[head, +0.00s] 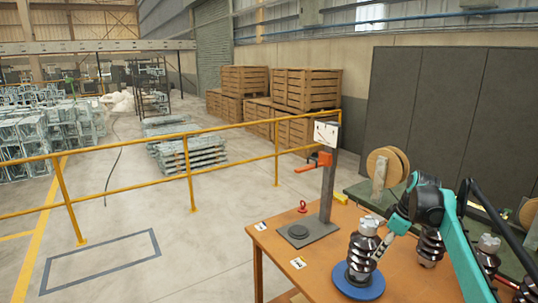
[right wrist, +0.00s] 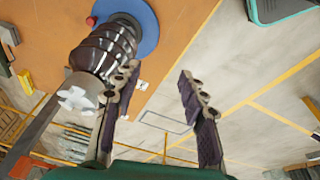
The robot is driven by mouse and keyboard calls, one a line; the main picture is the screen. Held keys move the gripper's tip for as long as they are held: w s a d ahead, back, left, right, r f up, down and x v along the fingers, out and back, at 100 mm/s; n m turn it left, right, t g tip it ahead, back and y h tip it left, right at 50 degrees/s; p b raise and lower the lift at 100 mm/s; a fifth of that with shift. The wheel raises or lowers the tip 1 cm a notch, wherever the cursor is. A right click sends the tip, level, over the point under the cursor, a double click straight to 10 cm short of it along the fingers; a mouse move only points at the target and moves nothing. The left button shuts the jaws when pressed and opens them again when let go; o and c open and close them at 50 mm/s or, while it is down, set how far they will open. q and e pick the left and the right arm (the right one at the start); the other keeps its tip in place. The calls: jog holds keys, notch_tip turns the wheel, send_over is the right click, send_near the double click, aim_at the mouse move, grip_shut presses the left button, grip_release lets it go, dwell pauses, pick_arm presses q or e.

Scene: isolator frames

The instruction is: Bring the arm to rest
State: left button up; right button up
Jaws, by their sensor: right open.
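A dark brown ribbed isolator (head: 361,258) with a silver cap stands upright on a round blue disc (head: 345,284) near the table's front. My right gripper (head: 381,246) is just to the right of this isolator in the head view. In the right wrist view the gripper (right wrist: 158,85) has its fingers spread with nothing between them. The isolator (right wrist: 108,48) and blue disc (right wrist: 146,22) lie left of the fingers there; the left finger overlaps the isolator in the picture, and I cannot tell whether they touch. My left gripper is not in view.
More isolators (head: 430,246) stand to the right on the wooden table (head: 275,258). A grey post on a base plate (head: 309,232) and a red ring (head: 303,206) are behind. A wooden spool (head: 388,164) and a yellow railing (head: 190,182) stand beyond.

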jog(key=s+a+m+t+h+b, duration=0.15)
jog(key=s+a+m, duration=0.35)
jog(key=s+a, duration=0.8)
jog(key=s+a+f+m+t, duration=0.1)
jog(key=s+f+m, duration=0.1)
jog(key=s+f, duration=0.4)
jog(key=s+a+f+m+t+b, duration=0.1)
jog(key=s+a+f+m+t, duration=0.1)
jog(key=s+f, duration=0.5)
jog(key=s, duration=0.4)
jog(key=shift+s+a, duration=0.25)
jog(key=shift+h, duration=0.25)
